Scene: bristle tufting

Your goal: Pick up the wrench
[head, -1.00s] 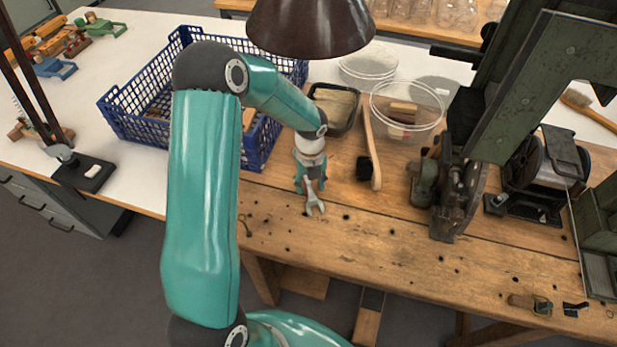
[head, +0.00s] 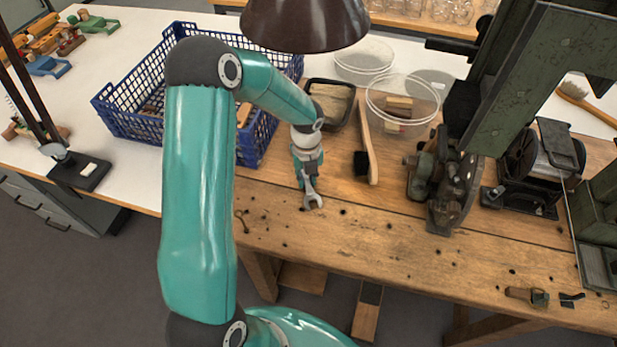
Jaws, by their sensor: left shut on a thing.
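The wrench (head: 312,197) is a small grey metal tool with an open jaw end, which points towards the front of the wooden workbench (head: 370,232). My left gripper (head: 308,179) is shut on the wrench, at the end of my teal arm that reaches in from the left. The gripper hides the back part of the wrench. I cannot tell whether the wrench touches the bench top or is just above it. My right gripper is not in view.
A blue crate (head: 125,117) stands behind and left of the gripper. A brush (head: 366,150) lies just right, near a dark tray (head: 328,103) and clear round containers (head: 403,98). A dark green machine (head: 525,75) stands at right. A dark lamp shade (head: 303,25) hangs above. The front bench is mostly clear.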

